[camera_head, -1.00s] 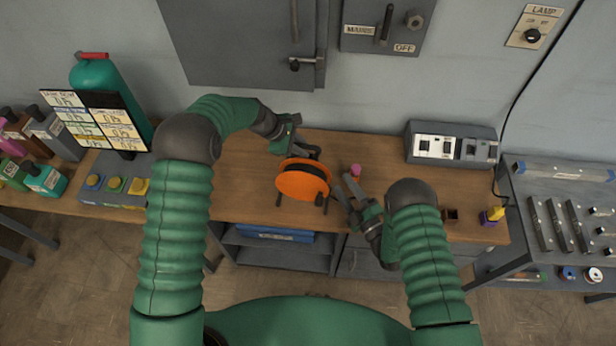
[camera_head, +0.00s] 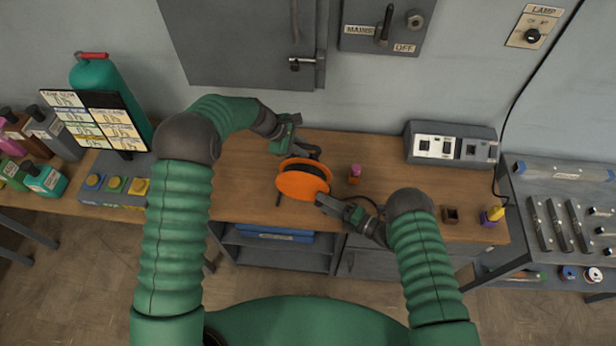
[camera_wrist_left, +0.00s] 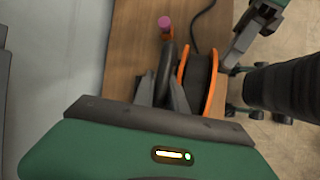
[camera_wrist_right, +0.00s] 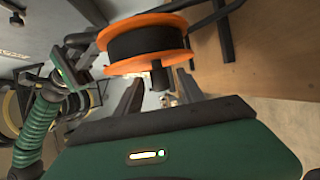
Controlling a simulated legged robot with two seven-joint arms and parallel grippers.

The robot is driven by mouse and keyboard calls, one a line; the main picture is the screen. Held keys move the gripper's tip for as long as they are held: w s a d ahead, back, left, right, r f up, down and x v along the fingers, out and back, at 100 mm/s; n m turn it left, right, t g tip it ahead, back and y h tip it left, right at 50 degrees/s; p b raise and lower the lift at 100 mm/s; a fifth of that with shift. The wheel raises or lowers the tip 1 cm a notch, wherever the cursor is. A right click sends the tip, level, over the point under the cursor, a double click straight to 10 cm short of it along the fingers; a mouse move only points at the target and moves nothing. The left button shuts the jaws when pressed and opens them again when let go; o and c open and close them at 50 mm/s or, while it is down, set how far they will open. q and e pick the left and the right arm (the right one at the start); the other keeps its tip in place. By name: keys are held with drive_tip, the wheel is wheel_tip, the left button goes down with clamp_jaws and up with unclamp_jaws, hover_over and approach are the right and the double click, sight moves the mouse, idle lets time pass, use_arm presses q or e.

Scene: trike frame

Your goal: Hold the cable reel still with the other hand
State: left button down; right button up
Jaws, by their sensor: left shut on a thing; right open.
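The cable reel (camera_head: 302,184) has orange flanges and a dark drum, and stands on the wooden bench. My left gripper (camera_head: 314,153) is at its back edge. In the left wrist view (camera_wrist_left: 163,88) its fingers are shut on a dark curved piece beside the reel; I cannot tell whether this is cable or part of the stand. My right gripper (camera_head: 323,203) is at the reel's front right edge. In the right wrist view its open fingers (camera_wrist_right: 157,92) point at the reel (camera_wrist_right: 150,42), with a dark hub stub (camera_wrist_right: 158,78) between them. Contact there is unclear.
A pink-topped cylinder (camera_head: 355,172) stands right of the reel. A grey switch box (camera_head: 450,144) is at the bench's back right. A small dark box (camera_head: 450,215) and a yellow-purple item (camera_head: 492,216) are at the right end.

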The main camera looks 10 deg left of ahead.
drive_tip(key=shift+x, duration=1.2)
drive_tip(key=shift+f, duration=0.1)
drive_tip(key=c, duration=1)
drive_tip(key=shift+o, duration=0.2)
drive_tip(key=shift+a+f, duration=0.2)
drive_tip(key=shift+f, duration=0.4)
drive_tip(key=shift+a+f, duration=0.25)
drive_tip(key=shift+f, duration=0.35)
drive_tip(key=shift+a+f, duration=0.1)
drive_tip(key=shift+w+a+f, duration=0.1)
drive_tip(key=shift+a+f, duration=0.7)
drive_tip(key=shift+a, duration=0.05)
